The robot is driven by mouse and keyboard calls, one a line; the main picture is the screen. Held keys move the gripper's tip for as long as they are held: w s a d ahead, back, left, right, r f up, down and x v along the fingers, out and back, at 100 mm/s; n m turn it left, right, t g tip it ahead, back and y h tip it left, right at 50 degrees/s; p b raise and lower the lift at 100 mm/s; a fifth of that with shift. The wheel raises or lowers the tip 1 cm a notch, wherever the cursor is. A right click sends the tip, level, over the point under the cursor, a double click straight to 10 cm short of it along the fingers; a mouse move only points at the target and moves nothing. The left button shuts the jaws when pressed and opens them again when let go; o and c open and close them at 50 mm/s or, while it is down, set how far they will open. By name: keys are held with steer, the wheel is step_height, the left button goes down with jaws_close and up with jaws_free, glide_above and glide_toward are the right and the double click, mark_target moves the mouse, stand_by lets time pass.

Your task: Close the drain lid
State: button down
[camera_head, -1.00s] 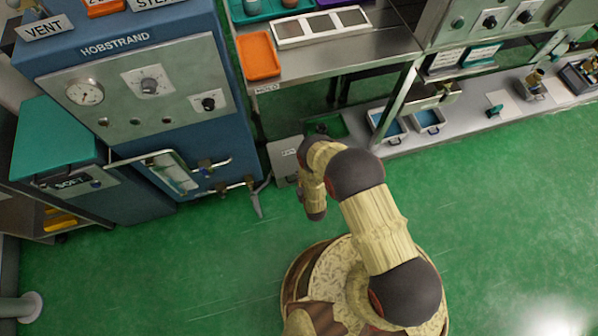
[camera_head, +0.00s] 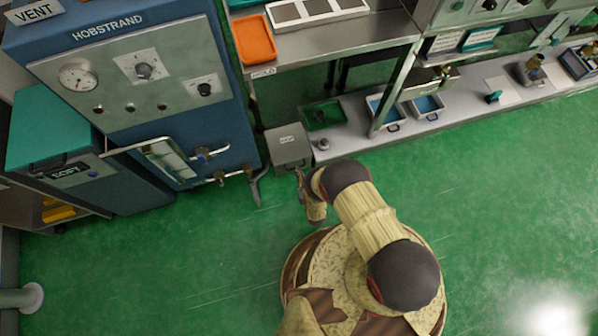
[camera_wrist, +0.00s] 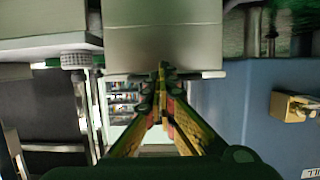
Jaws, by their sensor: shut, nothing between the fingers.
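A small grey metal box with a labelled, flat-looking top (camera_head: 287,138) stands on the floor beside the blue machine; I take this to be the drain box with its lid. The label is too small to read. The top looks level over the box, but I cannot tell whether it is fully closed. My gripper (camera_head: 300,180) is low at the box's front right corner, pointing towards it. In the wrist view, the shut, empty fingertips (camera_wrist: 162,70) overlap the lower edge of a pale grey metal face (camera_wrist: 165,45), likely the box. I cannot tell whether they touch.
The blue Hobstrand machine (camera_head: 140,70) stands left, with pipes and valves (camera_head: 220,178) low near the box. A grey low shelf (camera_head: 350,140) with trays runs right of the box. A steel table with an orange tray (camera_head: 255,40) is above. Green floor is clear in front.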

steer(key=shift+f, duration=0.35)
steer(key=shift+w+a+r, duration=0.1)
steer(key=shift+w, duration=0.05)
step_height(320, 180, up, 10)
steer(key=shift+s, duration=0.25)
stand_by(0.6)
